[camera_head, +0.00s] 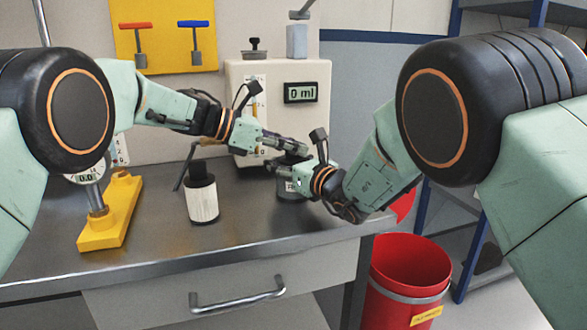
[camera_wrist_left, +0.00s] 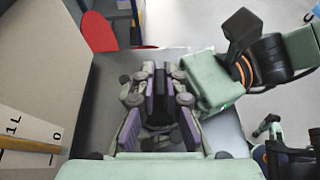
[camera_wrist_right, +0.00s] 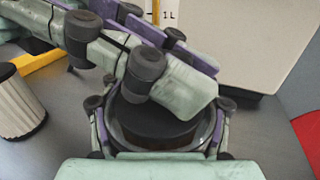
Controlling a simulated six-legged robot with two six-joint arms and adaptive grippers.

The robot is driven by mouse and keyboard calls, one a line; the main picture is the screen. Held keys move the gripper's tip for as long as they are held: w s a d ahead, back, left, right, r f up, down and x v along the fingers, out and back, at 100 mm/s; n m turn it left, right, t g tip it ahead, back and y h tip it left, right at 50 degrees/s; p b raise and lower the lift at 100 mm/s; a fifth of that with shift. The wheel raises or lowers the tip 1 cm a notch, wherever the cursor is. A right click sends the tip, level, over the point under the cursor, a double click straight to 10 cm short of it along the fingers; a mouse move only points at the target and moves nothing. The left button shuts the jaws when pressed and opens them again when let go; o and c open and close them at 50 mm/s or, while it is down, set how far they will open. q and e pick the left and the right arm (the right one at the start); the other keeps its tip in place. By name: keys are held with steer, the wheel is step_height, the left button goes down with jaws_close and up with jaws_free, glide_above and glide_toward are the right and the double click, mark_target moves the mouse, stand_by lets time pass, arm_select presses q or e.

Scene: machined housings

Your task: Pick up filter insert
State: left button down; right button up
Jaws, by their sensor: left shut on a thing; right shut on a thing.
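The filter insert (camera_head: 203,201), a white pleated cylinder with a black top, stands upright on the bench, left of both grippers. It also shows at the left edge of the right wrist view (camera_wrist_right: 17,105). My right gripper (camera_wrist_right: 160,125) is shut around a round grey housing (camera_head: 291,188) with a dark top, standing on the bench. My left gripper (camera_head: 303,148) is just above that housing. Its fingers are closed on a dark part (camera_wrist_left: 160,92), perhaps the housing's lid, mostly hidden by the fingers. Neither gripper touches the filter insert.
A yellow stand (camera_head: 110,212) with a gauge is at the bench's left. A beige dispenser (camera_head: 237,80) reading 0 ml stands behind the grippers. A red bin (camera_head: 408,268) is on the floor at the right. The bench front around the filter insert is clear.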

arm_select(q)
steer(key=shift+r, duration=0.15)
